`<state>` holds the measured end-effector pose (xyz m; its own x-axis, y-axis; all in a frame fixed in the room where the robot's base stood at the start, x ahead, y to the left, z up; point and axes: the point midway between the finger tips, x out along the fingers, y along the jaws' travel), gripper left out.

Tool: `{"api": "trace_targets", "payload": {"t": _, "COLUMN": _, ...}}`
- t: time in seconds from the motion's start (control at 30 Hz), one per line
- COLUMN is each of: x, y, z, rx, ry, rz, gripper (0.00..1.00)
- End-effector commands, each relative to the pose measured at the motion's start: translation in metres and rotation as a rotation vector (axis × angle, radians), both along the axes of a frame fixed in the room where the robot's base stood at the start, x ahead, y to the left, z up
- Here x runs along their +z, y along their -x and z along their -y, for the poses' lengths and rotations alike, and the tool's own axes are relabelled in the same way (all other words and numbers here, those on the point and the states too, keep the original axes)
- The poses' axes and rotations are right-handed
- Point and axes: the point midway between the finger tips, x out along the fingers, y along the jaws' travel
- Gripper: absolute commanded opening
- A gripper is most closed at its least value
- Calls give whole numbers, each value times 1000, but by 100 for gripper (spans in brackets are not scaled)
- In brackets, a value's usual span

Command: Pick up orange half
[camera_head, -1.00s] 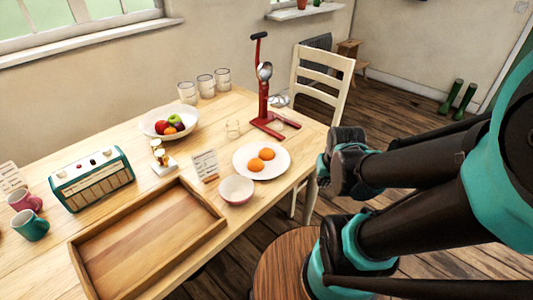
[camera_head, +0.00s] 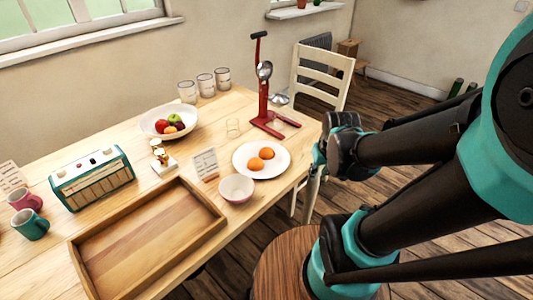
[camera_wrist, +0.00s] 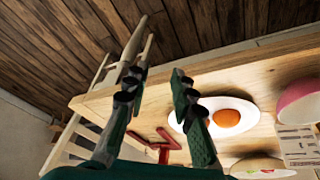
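Two orange halves, one (camera_head: 266,153) and the other (camera_head: 256,164), lie close together on a white plate (camera_head: 281,164) near the table's right edge. In the wrist view one orange half (camera_wrist: 226,118) shows clearly on the plate (camera_wrist: 246,107); the other is largely hidden behind a finger. My gripper (camera_wrist: 157,76) is open and empty, its two fingers well apart. In the head view my gripper (camera_head: 316,180) is right of the plate, by the table edge, touching neither orange half.
A pink bowl (camera_head: 236,189) and a card (camera_head: 205,164) stand left of the plate. A red juicer press (camera_head: 263,100) and a small glass (camera_head: 233,127) stand behind it. A wooden tray (camera_head: 213,232) lies front left. A white chair (camera_head: 322,73) stands beyond the table.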

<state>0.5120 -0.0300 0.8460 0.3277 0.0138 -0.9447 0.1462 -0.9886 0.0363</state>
Motion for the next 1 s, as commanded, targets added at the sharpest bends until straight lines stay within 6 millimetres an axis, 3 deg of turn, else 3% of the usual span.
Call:
{"api": "trace_targets", "payload": {"t": 0.03, "x": 12, "y": -19, "z": -9, "rx": 94, "ry": 23, "rz": -20, "gripper": 35}}
{"api": "trace_targets", "payload": {"t": 0.3, "x": 80, "y": -118, "z": -83, "rx": 791, "ry": 173, "rz": -164, "gripper": 68}}
{"api": "trace_targets", "payload": {"t": 0.4, "x": 100, "y": -145, "z": -113, "rx": 1029, "ry": 208, "rz": -206, "gripper": 79}}
{"api": "trace_targets", "payload": {"t": 0.6, "x": 123, "y": -173, "z": -155, "rx": 1339, "ry": 243, "rz": -256, "gripper": 79}}
{"api": "trace_targets", "payload": {"t": 0.77, "x": 123, "y": -178, "z": -164, "rx": 1412, "ry": 250, "rz": -266, "gripper": 79}}
{"api": "trace_targets", "payload": {"t": 1.0, "x": 81, "y": -178, "z": -163, "rx": 1412, "ry": 250, "rz": -266, "gripper": 79}}
